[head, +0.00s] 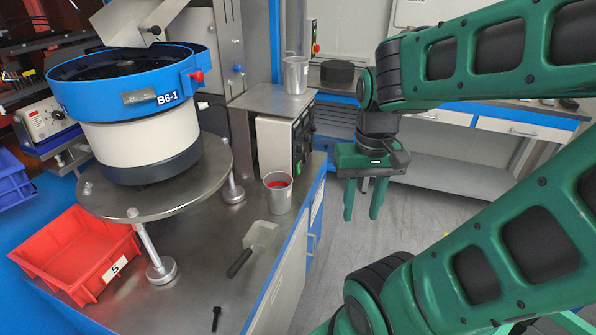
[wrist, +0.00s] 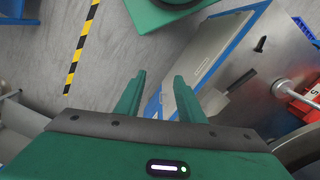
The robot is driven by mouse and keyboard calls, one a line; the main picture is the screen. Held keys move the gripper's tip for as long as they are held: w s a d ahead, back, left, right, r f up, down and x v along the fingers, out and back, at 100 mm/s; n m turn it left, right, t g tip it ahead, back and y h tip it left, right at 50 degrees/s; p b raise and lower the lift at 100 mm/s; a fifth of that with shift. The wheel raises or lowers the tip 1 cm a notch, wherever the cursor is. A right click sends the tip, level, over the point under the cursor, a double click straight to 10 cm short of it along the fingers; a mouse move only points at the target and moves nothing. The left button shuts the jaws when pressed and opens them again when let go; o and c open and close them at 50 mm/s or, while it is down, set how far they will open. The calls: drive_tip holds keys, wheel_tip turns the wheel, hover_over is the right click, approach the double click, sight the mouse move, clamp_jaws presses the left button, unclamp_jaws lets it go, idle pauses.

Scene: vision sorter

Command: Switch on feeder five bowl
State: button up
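A blue-rimmed feeder bowl (head: 130,90) marked B6-1 stands on a round metal plate at the left. A red bin (head: 80,255) labelled 5 sits below it; part of it also shows at the right edge of the wrist view (wrist: 303,102). A grey control box (head: 274,145) stands right of the bowl, with dark knobs and a small green switch (head: 298,167) on its right-hand face. My gripper (head: 362,212) points down over the floor, right of the bench and apart from the box. Its two fingers are spread and empty, also in the wrist view (wrist: 158,92).
A metal cup with red contents (head: 278,193), a scoop (head: 254,246) and a black bolt (head: 216,318) are on the bench. Another cup (head: 295,75) stands on the shelf above the box. A second control box (head: 42,121) is at far left. The grey floor (head: 335,240) around the gripper is clear.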

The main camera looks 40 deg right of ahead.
drive_tip(key=shift+s+d+r, duration=0.1)
drive_tip(key=shift+s+r, duration=0.15)
drive_tip(key=shift+s, duration=0.2)
clamp_jaws()
drive_tip(key=w+d+f+m+t, duration=0.1)
drive_tip(key=w+d, duration=0.4)
drive_tip(key=w, duration=0.5)
drive_tip(key=w+d+f+m+t, duration=0.1)
drive_tip(key=w+d+f+t, duration=0.2)
drive_tip(key=w+d+f, duration=0.3)
drive_tip(key=w+d+f+m+t, duration=0.1)
drive_tip(key=w+d+f+t, duration=0.2)
drive_tip(key=w, duration=1.1)
drive_tip(key=d+f, duration=0.1)
drive_tip(key=d, duration=0.2)
drive_tip(key=shift+w+d+f+m+h, duration=0.2)
drive_tip(key=shift+w+f+m+h, duration=0.1)
drive_tip(key=shift+w+h, duration=0.1)
